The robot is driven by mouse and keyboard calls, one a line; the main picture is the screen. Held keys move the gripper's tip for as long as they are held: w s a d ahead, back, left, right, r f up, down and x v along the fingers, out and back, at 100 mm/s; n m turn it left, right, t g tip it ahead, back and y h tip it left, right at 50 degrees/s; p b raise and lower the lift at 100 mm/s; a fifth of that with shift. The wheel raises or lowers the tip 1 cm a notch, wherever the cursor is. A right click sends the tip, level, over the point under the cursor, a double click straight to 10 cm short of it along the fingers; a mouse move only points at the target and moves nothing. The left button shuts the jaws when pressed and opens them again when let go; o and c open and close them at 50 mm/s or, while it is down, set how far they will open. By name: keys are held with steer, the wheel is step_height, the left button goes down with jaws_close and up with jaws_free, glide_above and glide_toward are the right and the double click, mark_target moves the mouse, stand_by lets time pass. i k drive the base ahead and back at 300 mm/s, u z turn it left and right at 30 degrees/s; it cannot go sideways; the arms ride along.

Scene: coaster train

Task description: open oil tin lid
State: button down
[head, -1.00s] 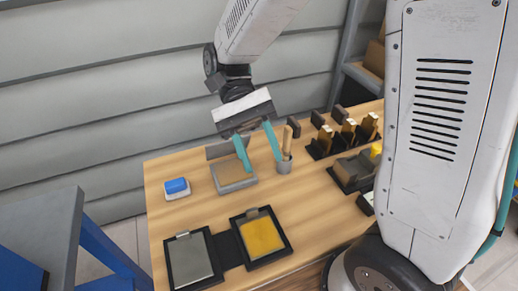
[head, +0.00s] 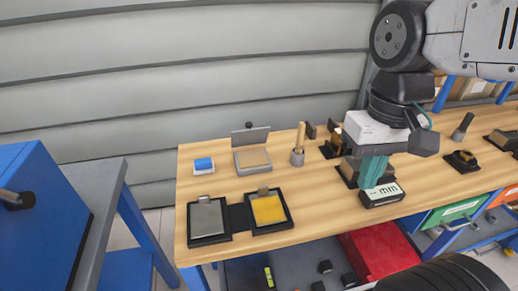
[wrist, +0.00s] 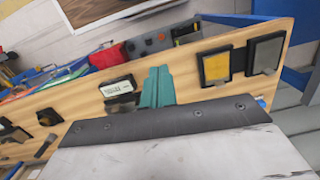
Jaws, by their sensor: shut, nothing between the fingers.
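A shallow grey tin (head: 252,168) with a tan inside stands at the back of the wooden bench in the head view; I take it for the oil tin. Its lid (head: 250,137) stands raised along the back edge, with a small dark knob at the top. My gripper (head: 369,184) is well to the right of the tin, apart from it. Its teal fingers are together and empty, pointing down near a small black gauge box. The wrist view also shows the shut fingers (wrist: 158,72); I cannot make out the tin there.
A blue-and-white block (head: 204,165) and a cup with a brush (head: 297,156) flank the tin. Grey (head: 207,218) and yellow (head: 268,208) framed pads lie in front. The gauge box (head: 381,194) sits close beside my fingers.

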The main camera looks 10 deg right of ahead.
mark_target(250, 137)
steer(key=k, duration=0.55)
steer(key=z, duration=1)
steer(key=i, duration=0.7)
steer(key=u, duration=0.55)
